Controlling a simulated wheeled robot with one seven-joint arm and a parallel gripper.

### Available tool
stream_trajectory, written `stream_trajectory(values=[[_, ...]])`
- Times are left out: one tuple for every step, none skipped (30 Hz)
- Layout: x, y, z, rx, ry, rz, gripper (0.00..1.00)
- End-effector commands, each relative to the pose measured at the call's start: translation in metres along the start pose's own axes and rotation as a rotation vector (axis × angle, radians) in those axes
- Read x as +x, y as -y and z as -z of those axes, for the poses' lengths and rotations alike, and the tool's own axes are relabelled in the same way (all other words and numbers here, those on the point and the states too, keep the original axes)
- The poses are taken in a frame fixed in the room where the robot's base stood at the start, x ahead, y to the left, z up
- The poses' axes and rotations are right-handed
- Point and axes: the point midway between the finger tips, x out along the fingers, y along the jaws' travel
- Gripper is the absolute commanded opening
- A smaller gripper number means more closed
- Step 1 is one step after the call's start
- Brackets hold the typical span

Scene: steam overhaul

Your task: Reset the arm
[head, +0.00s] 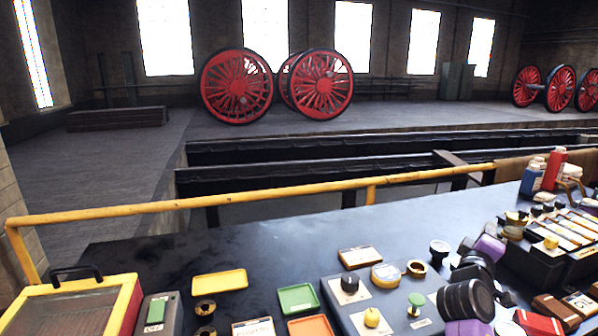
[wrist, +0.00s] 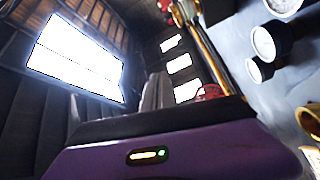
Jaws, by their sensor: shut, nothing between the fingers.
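My arm (head: 466,298), with black joints and purple links, is folded over the right part of the dark bench in the head view. In the wrist view, the purple and black body of my gripper (wrist: 160,128) fills the lower middle, with a small lit indicator on it. My gripper is shut and holds nothing. Its fingertips cannot be made out clearly in either view. The wrist view is tilted and takes in bright windows (wrist: 75,58) and part of the bench side.
The dark bench (head: 270,258) carries a yellow tray (head: 220,281), a green tray (head: 298,298), a red-and-yellow box (head: 75,305) and several small fittings close around my arm. Bottles (head: 553,168) stand at right. A yellow rail (head: 270,199) runs behind; red wheels (head: 236,87) stand beyond.

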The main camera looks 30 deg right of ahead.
Motion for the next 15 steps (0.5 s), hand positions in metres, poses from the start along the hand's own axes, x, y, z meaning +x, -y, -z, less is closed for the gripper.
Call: stream_trajectory(values=[[-0.004, -0.001, 0.006, 0.040, -0.034, -0.001, 0.00], [-0.008, 0.000, 0.010, 0.068, -0.058, 0.001, 0.00], [-0.015, 0.003, 0.015, 0.102, -0.090, 0.007, 0.00], [-0.020, 0.004, 0.018, 0.126, -0.113, 0.011, 0.00], [-0.025, 0.007, 0.022, 0.148, -0.135, 0.018, 0.00], [-0.033, 0.011, 0.026, 0.178, -0.163, 0.027, 0.00], [-0.039, 0.013, 0.029, 0.198, -0.184, 0.034, 0.00], [-0.045, 0.016, 0.032, 0.219, -0.204, 0.042, 0.00], [-0.054, 0.021, 0.036, 0.246, -0.232, 0.055, 0.00], [-0.061, 0.024, 0.039, 0.267, -0.252, 0.065, 0.00], [-0.069, 0.028, 0.042, 0.287, -0.273, 0.075, 0.00], [-0.080, 0.033, 0.044, 0.316, -0.300, 0.093, 0.00], [-0.089, 0.036, 0.047, 0.339, -0.322, 0.105, 0.00], [-0.099, 0.041, 0.049, 0.362, -0.343, 0.121, 0.00], [-0.114, 0.047, 0.052, 0.396, -0.374, 0.144, 0.00]])
